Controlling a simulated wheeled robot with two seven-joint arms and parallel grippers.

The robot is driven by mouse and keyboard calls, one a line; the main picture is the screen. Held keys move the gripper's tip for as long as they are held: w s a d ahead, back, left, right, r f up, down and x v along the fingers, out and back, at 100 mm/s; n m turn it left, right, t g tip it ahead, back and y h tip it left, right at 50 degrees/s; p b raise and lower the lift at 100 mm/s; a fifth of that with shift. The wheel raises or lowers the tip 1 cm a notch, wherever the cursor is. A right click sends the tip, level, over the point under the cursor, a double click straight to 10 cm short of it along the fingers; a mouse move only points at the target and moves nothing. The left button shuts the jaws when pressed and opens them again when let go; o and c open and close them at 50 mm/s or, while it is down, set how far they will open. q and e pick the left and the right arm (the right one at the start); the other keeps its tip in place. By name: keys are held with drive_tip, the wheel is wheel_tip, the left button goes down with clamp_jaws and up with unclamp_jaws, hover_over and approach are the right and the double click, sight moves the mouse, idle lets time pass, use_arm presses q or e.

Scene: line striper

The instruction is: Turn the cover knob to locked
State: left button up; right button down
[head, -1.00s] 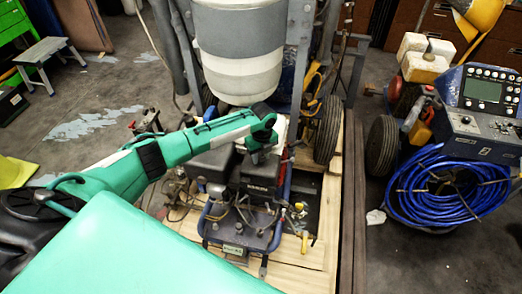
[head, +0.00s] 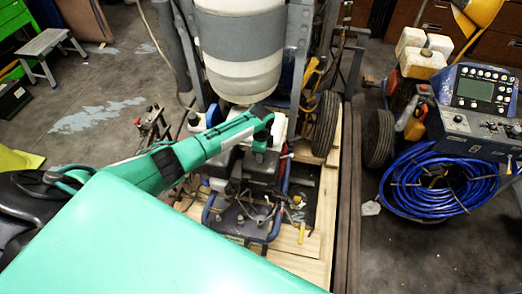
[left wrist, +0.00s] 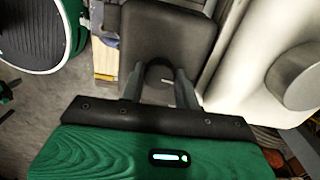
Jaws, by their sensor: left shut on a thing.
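My left gripper (head: 260,150) reaches in from the left over the machine and points down at its dark cover (head: 262,168). In the left wrist view, the same dark grey cover (left wrist: 168,30) lies under the fingers. The two grey fingers of the left gripper (left wrist: 160,80) are shut on a small dark knob (left wrist: 158,72) at the near edge of the cover. The knob is mostly hidden between the fingers, and I cannot read its position. My right gripper is not in view.
A white and grey drum (head: 240,50) stands close behind my gripper. A black wheel (head: 325,124) stands on the wooden pallet (head: 310,235) to the right. Farther right are a coiled blue hose (head: 440,185) and a control console (head: 485,90).

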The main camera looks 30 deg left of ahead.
use_arm(q)
drive_tip(key=shift+a+r+n, duration=0.1)
drive_tip(key=shift+n, duration=0.5)
drive_tip(key=shift+p, duration=0.3)
drive_tip(key=o, duration=1)
wheel_tip(320, 180, up, 14)
drive_tip(key=shift+w+a+f+b, duration=0.1)
drive_tip(key=shift+w+f+b, duration=0.05)
drive_tip(key=shift+b, duration=0.6)
